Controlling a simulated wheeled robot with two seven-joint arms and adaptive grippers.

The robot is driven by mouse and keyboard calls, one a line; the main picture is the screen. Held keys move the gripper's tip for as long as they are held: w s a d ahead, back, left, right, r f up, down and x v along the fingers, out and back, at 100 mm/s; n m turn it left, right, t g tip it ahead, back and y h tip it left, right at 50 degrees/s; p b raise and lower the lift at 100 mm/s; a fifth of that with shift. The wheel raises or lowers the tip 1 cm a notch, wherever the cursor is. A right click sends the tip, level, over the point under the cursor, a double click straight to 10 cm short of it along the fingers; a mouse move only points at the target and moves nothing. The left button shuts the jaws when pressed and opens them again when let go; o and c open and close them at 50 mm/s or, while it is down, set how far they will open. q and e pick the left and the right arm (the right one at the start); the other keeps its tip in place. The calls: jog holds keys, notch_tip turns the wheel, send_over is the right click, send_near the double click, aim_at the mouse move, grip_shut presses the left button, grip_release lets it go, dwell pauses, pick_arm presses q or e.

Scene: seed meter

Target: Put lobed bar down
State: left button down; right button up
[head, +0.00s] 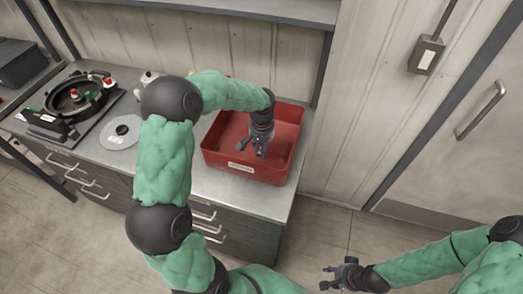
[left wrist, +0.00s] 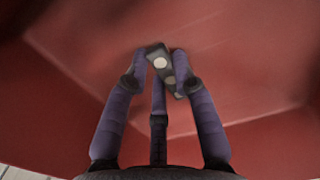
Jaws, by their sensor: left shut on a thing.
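My left gripper (head: 258,149) is over the red bin (head: 243,168), with its fingers pointing down inside the walls. In the left wrist view its fingers (left wrist: 162,72) are shut on the lobed bar (left wrist: 160,63), a small dark grey piece with a pale round spot. The bar is tilted between the fingertips, over the bin's red floor. I cannot tell how far it is above the floor. The bar is too small to make out in the head view. My right gripper (head: 327,276) is open and empty, low in front of the bench and away from it.
The red bin stands at the right end of the grey bench (head: 205,182). To the left are a black round device (head: 78,96) and a grey disc (head: 121,131) with a dark knob. A shelf (head: 270,8) runs above the back. A door is at the right.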

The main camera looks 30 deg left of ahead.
pick_arm(q)
jog(key=shift+f, duration=0.2)
jog(key=shift+f, duration=0.15)
jog(key=c, duration=1)
grip_release()
jog(key=shift+r, duration=0.3)
notch_tip(320, 180, up, 12)
jog(key=p, duration=0.2)
jog(key=shift+p, duration=0.3)
